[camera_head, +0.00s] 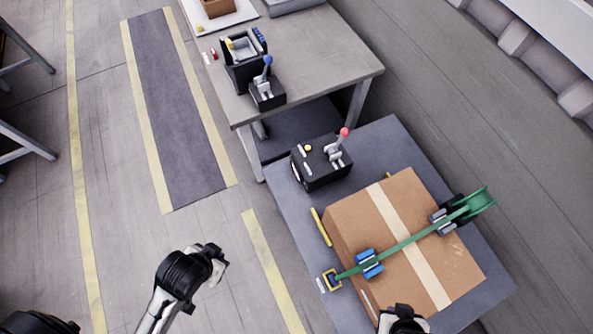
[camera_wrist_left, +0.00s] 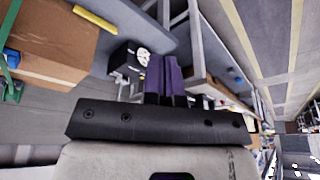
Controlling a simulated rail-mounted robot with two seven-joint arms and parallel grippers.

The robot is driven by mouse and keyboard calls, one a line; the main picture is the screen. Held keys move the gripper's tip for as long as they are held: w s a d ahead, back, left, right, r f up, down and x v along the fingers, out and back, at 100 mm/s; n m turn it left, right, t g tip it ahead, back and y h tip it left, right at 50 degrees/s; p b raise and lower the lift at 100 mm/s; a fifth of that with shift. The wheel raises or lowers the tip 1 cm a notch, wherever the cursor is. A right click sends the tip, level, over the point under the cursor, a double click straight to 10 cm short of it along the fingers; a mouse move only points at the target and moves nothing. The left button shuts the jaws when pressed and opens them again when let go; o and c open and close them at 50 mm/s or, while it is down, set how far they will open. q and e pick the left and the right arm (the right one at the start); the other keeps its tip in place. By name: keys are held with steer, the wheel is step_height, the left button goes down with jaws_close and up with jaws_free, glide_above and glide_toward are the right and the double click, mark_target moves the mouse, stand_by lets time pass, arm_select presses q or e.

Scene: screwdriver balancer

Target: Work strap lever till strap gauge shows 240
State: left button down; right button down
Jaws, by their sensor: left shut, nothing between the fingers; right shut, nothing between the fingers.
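A black control box (camera_head: 320,165) with a red-knobbed lever (camera_head: 340,140) stands on the grey platform by the carton. A second black unit (camera_head: 266,92) with a blue-knobbed lever (camera_head: 266,70) stands on the table; I see no label telling which lever is the strap's. A green strap (camera_head: 410,240) crosses the carton (camera_head: 345,225). In the left wrist view a white dial (camera_wrist_left: 143,57) shows on a black box; its reading is too small. My left gripper (camera_wrist_left: 166,75) is shut and empty, apart from the box. My right gripper (camera_head: 400,316), partly cut off below the carton, touches no lever.
The grey table (camera_head: 325,60) stands behind the platform (camera_head: 395,140). A yellow bar (camera_head: 321,227) lies along the carton's left side.

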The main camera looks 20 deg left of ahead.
arm_select(q)
steer(key=s+a+p, duration=0.4)
steer(key=s+a, duration=0.3)
steer(key=shift+a, duration=0.2)
stand_by(0.5)
steer(key=w+d+p, duration=0.7)
steer(key=w+d, duration=0.1)
steer(key=d, duration=0.1)
steer(key=shift+w, duration=0.35)
stand_by(0.4)
steer(key=shift+s+a+p, duration=0.1)
steer(key=shift+p, duration=0.25)
stand_by(0.4)
